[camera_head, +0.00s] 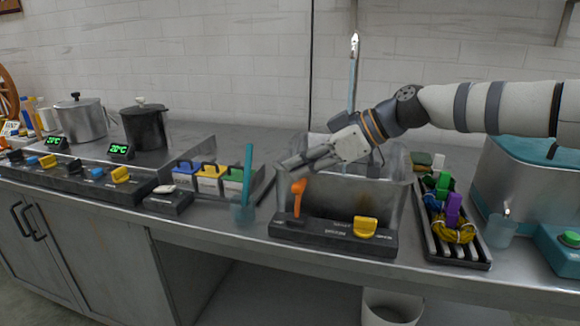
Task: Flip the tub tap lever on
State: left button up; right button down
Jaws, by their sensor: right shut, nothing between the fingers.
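The clear tub (400,190) stands on the steel counter right of centre, with a dark control panel (325,239) along its front. An upright orange lever (298,197) rises from the left part of this panel. A yellow knob (365,227) sits on the panel's right part. My right gripper (287,164) reaches in from the right over the tub. It is shut and empty, with its fingertips above and slightly left of the orange lever's top. Whether they touch the lever I cannot tell. My arm and gripper hide part of the tub's back. My left gripper is not in view.
A beaker with a teal stick (247,180) stands close left of the tub. A rack (455,254) with coloured skeins stands at its right. A thin upright pipe (352,80) rises behind the tub. Two pots (80,120) (145,129) stand at the left.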

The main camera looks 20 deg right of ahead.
jog(key=shift+s+d+f+y, duration=0.2)
jog(key=shift+d+y, duration=0.1)
jog(key=shift+d, duration=0.1)
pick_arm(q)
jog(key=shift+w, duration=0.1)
pick_arm(e)
jog(key=shift+s+d, duration=0.2)
jog(key=shift+d, duration=0.05)
jog(key=shift+r, duration=0.15)
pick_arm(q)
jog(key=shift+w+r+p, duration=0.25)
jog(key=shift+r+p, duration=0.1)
pick_arm(e)
jog(key=shift+r, duration=0.8)
